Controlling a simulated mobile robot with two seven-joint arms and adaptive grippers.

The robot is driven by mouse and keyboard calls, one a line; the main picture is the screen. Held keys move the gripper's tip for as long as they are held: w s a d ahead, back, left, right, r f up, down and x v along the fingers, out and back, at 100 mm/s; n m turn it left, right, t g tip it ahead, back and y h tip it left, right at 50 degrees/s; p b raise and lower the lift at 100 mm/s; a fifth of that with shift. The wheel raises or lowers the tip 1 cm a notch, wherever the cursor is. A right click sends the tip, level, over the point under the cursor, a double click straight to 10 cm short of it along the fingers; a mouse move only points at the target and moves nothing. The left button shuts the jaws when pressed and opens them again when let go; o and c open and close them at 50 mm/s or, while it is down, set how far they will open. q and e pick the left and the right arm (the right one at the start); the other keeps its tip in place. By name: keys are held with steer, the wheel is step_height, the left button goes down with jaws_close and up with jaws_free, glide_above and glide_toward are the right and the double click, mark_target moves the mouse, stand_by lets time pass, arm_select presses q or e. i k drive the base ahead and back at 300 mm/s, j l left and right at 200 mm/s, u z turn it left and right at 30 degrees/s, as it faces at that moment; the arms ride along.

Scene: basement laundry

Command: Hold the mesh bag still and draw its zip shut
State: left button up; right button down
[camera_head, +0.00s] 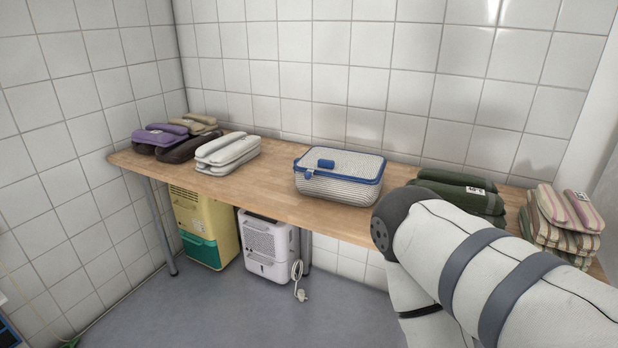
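The mesh bag (338,176) is a box-shaped bag of pale mesh with blue edging, standing on the middle of the wooden table. A blue tab (325,164), perhaps the zip pull, sits at the left part of its top, with a smaller blue piece at the upper front edge. I cannot tell from here how far the zip is open. My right arm comes in from the lower right, its elbow in front of the table; its gripper is out of view. My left gripper is not in view either.
On the wooden table (270,192) are purple and dark folded cloths (163,137), white ones (228,151), dark green ones (458,190) and striped ones (562,217). Bare wood lies left of the bag. A yellow-green unit (204,226) and a white heater (267,245) stand below.

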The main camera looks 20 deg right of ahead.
mark_target(309, 173)
steer(key=i+j+z, duration=0.45)
steer(key=z, duration=0.2)
steer(key=i+j+z, duration=0.15)
steer(key=j+z, duration=0.15)
steer(key=i+j+z, duration=0.15)
steer(key=j+z, duration=0.5)
steer(key=i+j+z, duration=0.1)
steer(key=j+z, duration=0.2)
steer(key=j, duration=0.2)
